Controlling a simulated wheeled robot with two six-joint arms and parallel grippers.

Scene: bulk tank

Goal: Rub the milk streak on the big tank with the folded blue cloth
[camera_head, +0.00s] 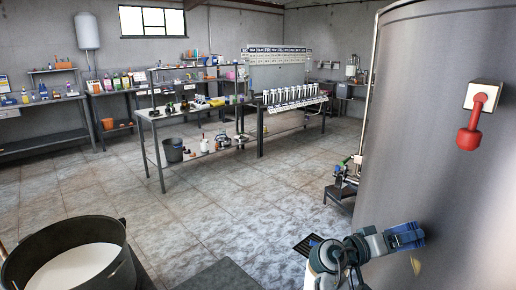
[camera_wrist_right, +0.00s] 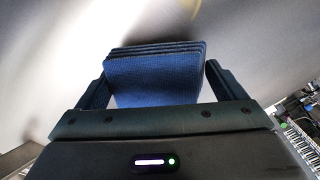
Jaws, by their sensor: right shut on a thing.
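The big tank (camera_head: 440,130) is a tall grey metal cylinder filling the right of the head view. A small pale yellowish mark, likely the milk streak (camera_head: 416,264), shows low on its wall. It also shows as a faint streak (camera_wrist_right: 187,14) at the top of the right wrist view. My right gripper (camera_head: 392,240) is shut on the folded blue cloth (camera_wrist_right: 155,80), a stack of layers between the two fingers. The cloth (camera_head: 406,235) is close to the tank wall, above the mark; I cannot tell whether it touches. My left gripper is out of view.
A red handle (camera_head: 472,122) on a pale block sticks out from the tank. A dark pot of milk (camera_head: 128,270) stands at the lower left. Pipework and a valve (camera_head: 345,175) stand beside the tank. The tiled floor (camera_head: 230,200) is open to the left.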

